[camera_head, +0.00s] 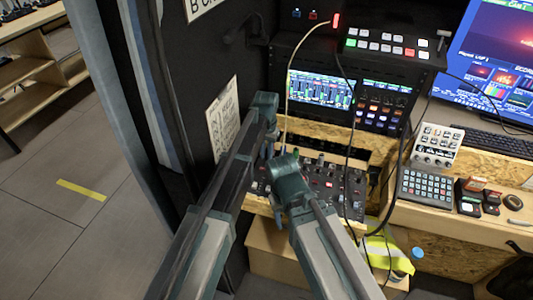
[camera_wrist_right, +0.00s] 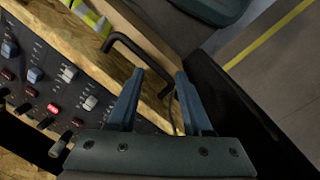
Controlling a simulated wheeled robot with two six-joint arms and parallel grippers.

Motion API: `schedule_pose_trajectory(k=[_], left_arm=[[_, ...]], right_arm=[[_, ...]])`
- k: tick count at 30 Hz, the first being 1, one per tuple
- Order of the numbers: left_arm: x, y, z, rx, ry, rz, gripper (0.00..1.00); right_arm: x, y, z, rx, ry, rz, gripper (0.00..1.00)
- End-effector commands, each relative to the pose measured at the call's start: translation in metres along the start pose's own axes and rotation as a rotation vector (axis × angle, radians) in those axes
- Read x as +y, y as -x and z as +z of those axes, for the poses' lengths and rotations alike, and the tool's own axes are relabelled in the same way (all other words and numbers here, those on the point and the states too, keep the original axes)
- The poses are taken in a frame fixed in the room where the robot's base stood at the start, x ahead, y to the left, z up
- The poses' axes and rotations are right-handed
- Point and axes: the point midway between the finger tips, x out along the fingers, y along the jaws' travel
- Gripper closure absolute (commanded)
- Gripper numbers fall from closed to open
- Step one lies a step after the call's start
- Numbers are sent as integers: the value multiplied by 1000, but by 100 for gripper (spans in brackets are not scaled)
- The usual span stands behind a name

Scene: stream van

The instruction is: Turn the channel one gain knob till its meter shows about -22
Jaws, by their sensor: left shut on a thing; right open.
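The audio mixer (camera_head: 337,187) is a dark panel with rows of small knobs and buttons, partly covered by my arms. It also shows in the right wrist view (camera_wrist_right: 38,62). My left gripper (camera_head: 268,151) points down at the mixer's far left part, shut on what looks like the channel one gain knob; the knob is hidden. The meter screen (camera_head: 318,89) shows green bars; its figures are too small to read. My right gripper (camera_wrist_right: 158,95) is open and empty, above the mixer's edge; a black bar handle (camera_wrist_right: 138,52) shows beyond its fingers.
A cable (camera_head: 291,92) hangs in front of the rack near my left gripper. A button panel (camera_head: 385,43) sits above the screen. A keypad (camera_head: 428,187) and small mixer (camera_head: 437,146) stand on the desk at right. A yellow vest (camera_head: 377,254) lies below.

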Motion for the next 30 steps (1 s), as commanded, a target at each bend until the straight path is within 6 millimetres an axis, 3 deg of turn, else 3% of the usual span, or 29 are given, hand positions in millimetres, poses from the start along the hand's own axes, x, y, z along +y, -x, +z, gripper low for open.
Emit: schedule_pose_trajectory(k=[20,21,24,25,30], left_arm=[[0,0,0,0,-49,0,100],[0,0,0,0,-49,0,72],[0,0,0,0,-49,0,54],[0,0,0,0,-49,0,49],[0,0,0,0,-49,0,49]], right_arm=[[0,0,0,0,0,0,50],[0,0,0,0,0,0,50],[0,0,0,0,0,0,50],[0,0,0,0,0,0,50],[0,0,0,0,0,0,50]])
